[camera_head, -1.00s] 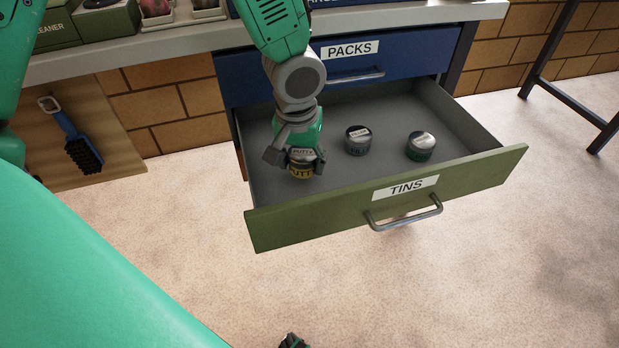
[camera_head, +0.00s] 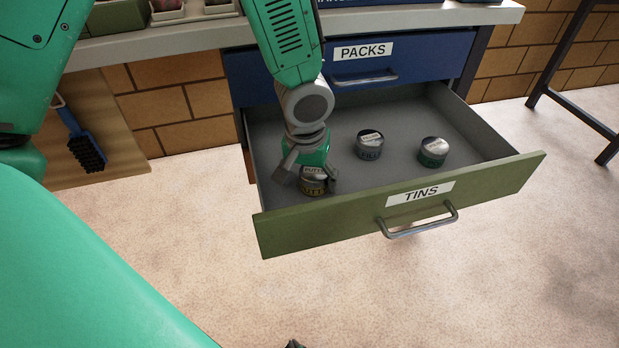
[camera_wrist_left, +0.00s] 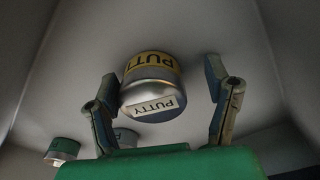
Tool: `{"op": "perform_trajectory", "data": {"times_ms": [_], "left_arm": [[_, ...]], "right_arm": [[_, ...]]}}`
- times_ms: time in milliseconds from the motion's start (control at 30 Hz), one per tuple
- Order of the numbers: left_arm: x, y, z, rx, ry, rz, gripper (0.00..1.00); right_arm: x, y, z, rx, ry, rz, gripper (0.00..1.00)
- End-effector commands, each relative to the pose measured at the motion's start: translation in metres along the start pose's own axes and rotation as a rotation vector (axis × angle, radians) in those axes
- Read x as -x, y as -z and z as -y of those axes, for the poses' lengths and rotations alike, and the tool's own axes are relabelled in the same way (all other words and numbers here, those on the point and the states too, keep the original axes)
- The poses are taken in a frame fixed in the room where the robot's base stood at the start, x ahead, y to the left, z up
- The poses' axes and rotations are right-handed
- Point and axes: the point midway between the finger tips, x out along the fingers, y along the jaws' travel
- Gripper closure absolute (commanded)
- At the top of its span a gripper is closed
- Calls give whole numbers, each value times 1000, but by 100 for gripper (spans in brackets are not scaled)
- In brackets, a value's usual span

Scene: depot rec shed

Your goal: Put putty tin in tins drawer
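The putty tin (camera_head: 314,188), silver with a yellow band, is upright inside the tins drawer (camera_head: 470,184), near its front left. It fills the middle of the left wrist view (camera_wrist_left: 152,92), its white PUTTY label facing the camera. My left gripper (camera_head: 309,177) reaches down into the drawer with its fingers on either side of the tin. In the wrist view the fingers (camera_wrist_left: 160,80) are spread, with a clear gap on the right and a narrow one on the left. The tin's underside is hidden.
A filler tin (camera_head: 370,145) and a green-banded tin (camera_head: 433,151) stand farther right in the open drawer. The blue packs drawer (camera_head: 430,60) is shut above. A brush (camera_head: 83,148) hangs at left. The drawer's back right floor is clear.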

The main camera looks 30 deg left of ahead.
Motion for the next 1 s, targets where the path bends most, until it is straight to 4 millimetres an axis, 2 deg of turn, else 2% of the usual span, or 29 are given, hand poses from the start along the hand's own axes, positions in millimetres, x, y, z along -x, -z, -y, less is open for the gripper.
{"op": "perform_trajectory", "data": {"times_ms": [133,233,500,700,833,1000], "left_arm": [[4,0,-2,-1,1,-2,29],[16,1,-1,0,1,-4,29],[74,2,0,1,-4,-3,29],[109,1,0,0,0,-2,29],[120,1,-1,0,1,-1,29],[124,1,-1,0,2,0,29]], "right_arm": [[1,0,0,0,0,0,63],[7,0,0,-1,0,0,63],[34,2,-1,-1,-1,0,63],[48,2,-1,0,0,0,63],[52,3,-1,-1,0,0,63],[52,3,-1,-1,0,0,63]]}}
